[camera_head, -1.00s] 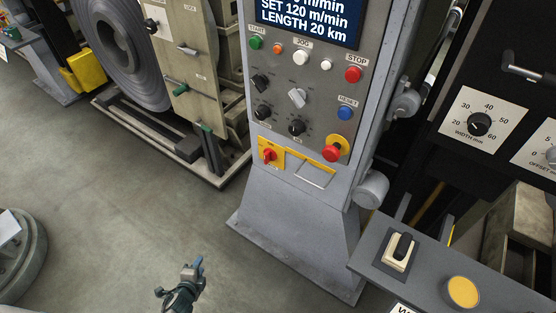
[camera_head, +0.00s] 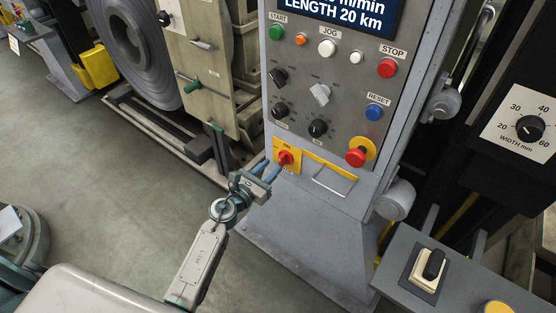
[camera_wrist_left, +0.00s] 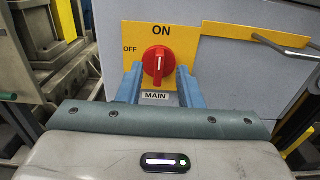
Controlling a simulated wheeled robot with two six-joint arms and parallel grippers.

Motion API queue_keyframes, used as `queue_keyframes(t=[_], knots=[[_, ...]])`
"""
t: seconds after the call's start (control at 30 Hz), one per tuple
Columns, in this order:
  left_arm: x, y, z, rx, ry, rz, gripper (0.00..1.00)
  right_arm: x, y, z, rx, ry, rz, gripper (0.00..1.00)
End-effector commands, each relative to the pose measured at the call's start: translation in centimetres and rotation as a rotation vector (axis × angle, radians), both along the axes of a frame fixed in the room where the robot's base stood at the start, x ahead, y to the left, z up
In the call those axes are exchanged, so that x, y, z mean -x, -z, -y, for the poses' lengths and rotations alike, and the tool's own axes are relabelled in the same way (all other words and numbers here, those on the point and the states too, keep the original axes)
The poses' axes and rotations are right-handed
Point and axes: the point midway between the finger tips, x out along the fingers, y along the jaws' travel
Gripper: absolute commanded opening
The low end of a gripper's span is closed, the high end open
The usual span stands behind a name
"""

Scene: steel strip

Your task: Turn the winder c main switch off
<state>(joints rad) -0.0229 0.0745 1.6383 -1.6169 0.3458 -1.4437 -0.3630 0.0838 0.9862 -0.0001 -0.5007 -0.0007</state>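The main switch (camera_head: 285,158) is a red rotary knob on a yellow plate at the lower left of the grey control panel (camera_head: 262,100). In the left wrist view the red knob (camera_wrist_left: 158,62) has its handle upright, in line with ON at the top; OFF is at the left and a MAIN label below. My left gripper (camera_head: 268,170) is open just in front of the plate. In the wrist view its two blue fingers stand apart on either side of the knob's lower part; I cannot tell whether they touch it. My right gripper is out of view.
A red emergency button (camera_head: 356,158) on a yellow disc sits right of the switch, with a metal handle (camera_head: 333,187) between. Black, green, white and blue controls are above. A grey shelf with a rocker switch (camera_head: 430,268) stands at the right.

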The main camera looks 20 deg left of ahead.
Motion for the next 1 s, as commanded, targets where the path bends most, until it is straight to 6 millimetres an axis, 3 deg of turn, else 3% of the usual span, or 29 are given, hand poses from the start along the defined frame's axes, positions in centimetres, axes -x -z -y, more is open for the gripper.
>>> queue_keyframes(t=[0.1,0.3,0.63,0.8,1.0], knots=[[-1.9,-0.1,0.7,0.001,0.001,0.001,0.33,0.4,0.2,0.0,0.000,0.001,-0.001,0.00],[-3.7,0.0,1.3,0.001,0.000,-0.001,0.33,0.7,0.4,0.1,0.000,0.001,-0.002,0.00],[-3.9,0.1,1.4,0.001,0.000,-0.001,0.33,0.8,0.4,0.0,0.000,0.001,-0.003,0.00],[-3.9,0.1,1.4,0.001,0.000,-0.001,0.00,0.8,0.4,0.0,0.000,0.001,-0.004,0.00],[-3.9,0.1,1.4,0.003,0.000,-0.002,0.00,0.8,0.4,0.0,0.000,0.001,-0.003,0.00]])
